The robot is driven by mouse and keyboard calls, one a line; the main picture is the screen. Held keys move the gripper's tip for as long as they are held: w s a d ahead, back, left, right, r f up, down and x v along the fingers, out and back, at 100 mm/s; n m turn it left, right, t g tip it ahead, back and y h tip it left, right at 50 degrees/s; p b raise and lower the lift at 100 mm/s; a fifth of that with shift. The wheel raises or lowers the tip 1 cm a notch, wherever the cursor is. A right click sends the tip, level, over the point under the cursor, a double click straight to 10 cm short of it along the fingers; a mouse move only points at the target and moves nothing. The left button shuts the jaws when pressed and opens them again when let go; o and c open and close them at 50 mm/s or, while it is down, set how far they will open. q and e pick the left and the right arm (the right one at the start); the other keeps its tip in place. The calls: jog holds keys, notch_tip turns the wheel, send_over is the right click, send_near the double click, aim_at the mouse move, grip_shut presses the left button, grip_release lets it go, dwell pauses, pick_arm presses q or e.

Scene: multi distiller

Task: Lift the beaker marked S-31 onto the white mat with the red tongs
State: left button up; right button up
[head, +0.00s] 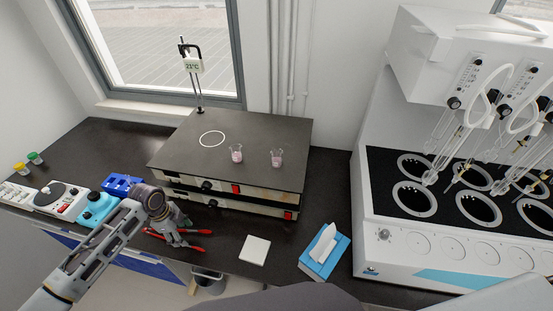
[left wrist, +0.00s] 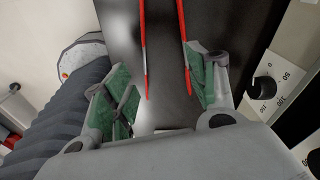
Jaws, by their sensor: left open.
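Two small beakers with pink contents, a left one (head: 236,153) and a right one (head: 277,157), stand upright on the dark hot plate top (head: 185,150). Their marks are too small to read, so I cannot tell which is S-31. The red tongs (head: 200,232) lie on the black bench in front of the hot plate. The white mat (head: 254,250) lies bare to their right. My left gripper (head: 177,238) is over the tongs and hides part of them. In the left wrist view it (left wrist: 160,88) is open, with the tongs' two red arms (left wrist: 145,50) between its green-padded fingers. My right gripper is out of view.
A blue tissue box (head: 325,252) stands right of the mat. The large white distiller (head: 455,248) fills the right side. A blue rack (head: 121,185), a teal device (head: 96,208) and a white stirrer (head: 60,198) stand at the left. The bench's front edge is close to the tongs.

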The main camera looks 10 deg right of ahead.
pick_arm(q)
jog(key=w+a+r+m, duration=0.2)
jog(key=w+a+r, duration=0.1)
jog(key=a, duration=0.5)
jog(key=shift+w+a+r+g, duration=0.15)
jog(key=shift+w+r+g, duration=0.2)
jog(key=shift+w, duration=0.15)
jog(key=shift+f, duration=0.2)
jog(key=shift+s+d+f+b, duration=0.1)
jog(key=shift+d+f+b, duration=0.05)
jog(key=shift+f+b, duration=1.1)
jog(key=shift+d+f+b, duration=0.1)
jog(key=shift+f+b, duration=1)
jog(key=shift+b, duration=0.1)
jog(key=shift+d+f+b, duration=0.2)
jog(key=shift+f+b, duration=0.25)
jog(key=shift+f, duration=1.5)
jog(key=c, duration=0.7)
jog(key=shift+r, duration=0.2)
